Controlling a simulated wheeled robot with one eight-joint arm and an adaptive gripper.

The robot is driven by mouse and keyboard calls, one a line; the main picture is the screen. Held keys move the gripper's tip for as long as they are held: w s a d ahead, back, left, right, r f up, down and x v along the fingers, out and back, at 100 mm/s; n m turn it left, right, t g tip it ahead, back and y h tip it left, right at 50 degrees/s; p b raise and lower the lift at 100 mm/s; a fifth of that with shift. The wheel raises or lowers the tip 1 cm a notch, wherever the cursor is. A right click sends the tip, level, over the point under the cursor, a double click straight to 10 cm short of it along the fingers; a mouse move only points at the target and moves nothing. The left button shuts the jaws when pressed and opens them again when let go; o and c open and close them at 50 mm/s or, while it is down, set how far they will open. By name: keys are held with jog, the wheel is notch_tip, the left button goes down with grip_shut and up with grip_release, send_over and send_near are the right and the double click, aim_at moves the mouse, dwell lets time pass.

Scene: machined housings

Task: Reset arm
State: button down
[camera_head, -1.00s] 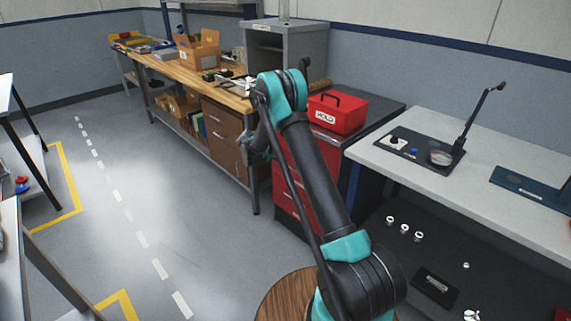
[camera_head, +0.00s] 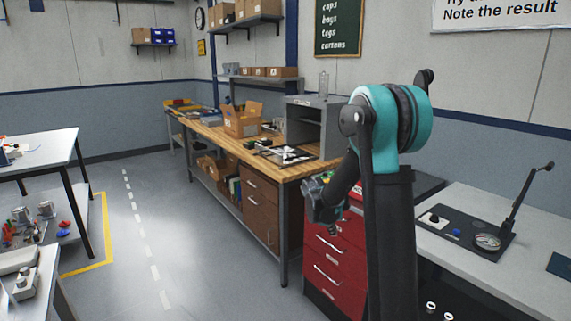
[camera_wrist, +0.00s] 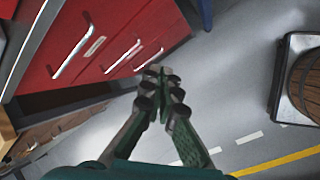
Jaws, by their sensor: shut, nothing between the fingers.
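My gripper (camera_wrist: 162,78) is shut and empty in the wrist view, its fingertips together. It points down past the front of a red drawer cabinet (camera_wrist: 85,45), with grey floor beyond the fingertips. In the head view my gripper (camera_head: 325,212) hangs in front of the red drawer cabinet (camera_head: 335,262), at the left of my folded arm. My arm hides part of the cabinet and of the bench behind it.
A wooden workbench (camera_head: 205,137) with an open cardboard box (camera_head: 242,122) runs back along the wall. A pale table (camera_head: 480,215) with a dial instrument (camera_head: 487,241) stands at right. White tables (camera_head: 45,150) stand at left. The floor (camera_head: 200,260) between is clear.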

jog(key=s+m+y, duration=0.4)
jog(key=s+m, duration=1.1)
jog(key=s, duration=1.7)
jog(key=shift+d+f, duration=0.45)
